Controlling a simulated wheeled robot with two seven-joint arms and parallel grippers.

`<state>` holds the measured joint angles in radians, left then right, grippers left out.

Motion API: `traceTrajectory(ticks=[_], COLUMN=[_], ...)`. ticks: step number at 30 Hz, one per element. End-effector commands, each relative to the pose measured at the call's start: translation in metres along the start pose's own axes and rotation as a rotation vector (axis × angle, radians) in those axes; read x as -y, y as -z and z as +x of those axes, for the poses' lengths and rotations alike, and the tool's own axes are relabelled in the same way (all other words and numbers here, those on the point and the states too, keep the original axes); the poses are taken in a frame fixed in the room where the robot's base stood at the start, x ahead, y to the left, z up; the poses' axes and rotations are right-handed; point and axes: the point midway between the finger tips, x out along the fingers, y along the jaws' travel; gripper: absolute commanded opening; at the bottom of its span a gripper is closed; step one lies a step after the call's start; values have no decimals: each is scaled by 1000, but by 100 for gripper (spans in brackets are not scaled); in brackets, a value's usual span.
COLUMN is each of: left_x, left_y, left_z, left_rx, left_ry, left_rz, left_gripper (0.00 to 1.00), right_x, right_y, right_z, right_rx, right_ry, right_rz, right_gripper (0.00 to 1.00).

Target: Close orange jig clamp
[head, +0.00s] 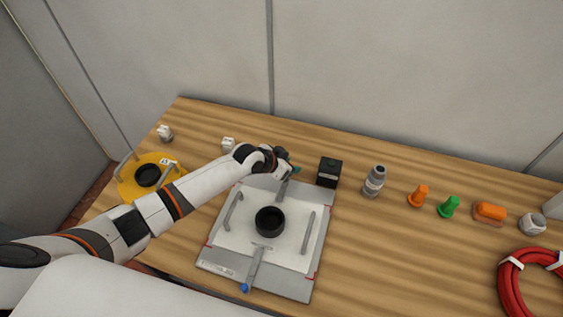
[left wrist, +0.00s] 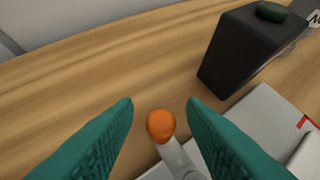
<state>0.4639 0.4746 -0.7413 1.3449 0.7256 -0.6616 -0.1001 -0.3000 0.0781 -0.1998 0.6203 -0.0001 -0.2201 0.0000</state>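The grey jig plate (head: 222,257) lies on the table with a white plate and a black round cup (head: 269,221) on it. The orange knob (left wrist: 160,125) of the orange jig clamp shows in the left wrist view, at the end of a grey lever (left wrist: 176,156). In the head view this lever (head: 283,189) is at the jig's far edge; its knob is hidden by my gripper. My left gripper (head: 294,169) is over that edge. Its teal fingers (left wrist: 160,108) are open, one on either side of the knob, with gaps visible. My right gripper is not in view.
A blue-knobbed clamp (head: 256,268) is at the jig's near edge. A black box (head: 329,172) stands close right of my gripper. A grey bottle (head: 374,181), orange and green pieces, and a red coil (head: 511,290) are further right. A yellow fixture (head: 130,187) is left.

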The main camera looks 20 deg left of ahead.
Motion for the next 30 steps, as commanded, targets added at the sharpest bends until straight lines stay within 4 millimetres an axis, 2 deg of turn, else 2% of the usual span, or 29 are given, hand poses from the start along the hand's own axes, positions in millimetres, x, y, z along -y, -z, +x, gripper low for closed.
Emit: traceTrajectory(ticks=[5,12,18,24,30], left_x=[-1,-1,-1,0,0], left_y=[0,1,1,0,0], left_z=[-24,-70,-102,-115,-116], left_rx=[1,1,1,1,1], left_ry=[-1,-2,-2,-1,-1], left_rz=[1,2,1,-1,-1], left_gripper=[38,38,38,38,38], right_x=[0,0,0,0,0], right_y=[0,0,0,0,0], right_z=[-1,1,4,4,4], right_rx=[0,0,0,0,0], right_ry=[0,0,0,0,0], right_rz=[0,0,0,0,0], right_gripper=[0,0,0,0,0])
